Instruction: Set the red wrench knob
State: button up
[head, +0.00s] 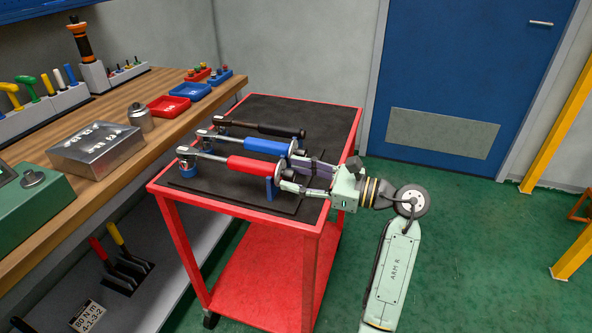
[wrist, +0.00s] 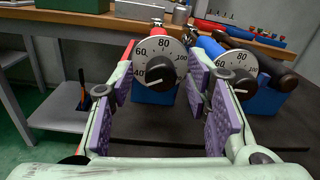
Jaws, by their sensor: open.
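The red wrench (head: 255,166) lies nearest on the cart's dark mat, its handle end pointing right. Its end carries a round grey dial knob (wrist: 160,62) marked 40, 60, 80 and 100, above a blue support (wrist: 154,95). My gripper (head: 302,178) is at the handle end. In the wrist view its purple-padded fingers (wrist: 164,75) are open on either side of the knob, with visible gaps.
The blue wrench (head: 262,145) lies close behind, its dial (wrist: 242,70) beside my right finger in the wrist view. A black wrench (head: 265,128) lies farther back. The red cart (head: 352,120) stands against a wooden bench (head: 125,98).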

jog(key=shift+w+a, duration=0.1)
jog(key=shift+a, duration=0.15)
jog(key=shift+c, duration=0.6)
grip_shut()
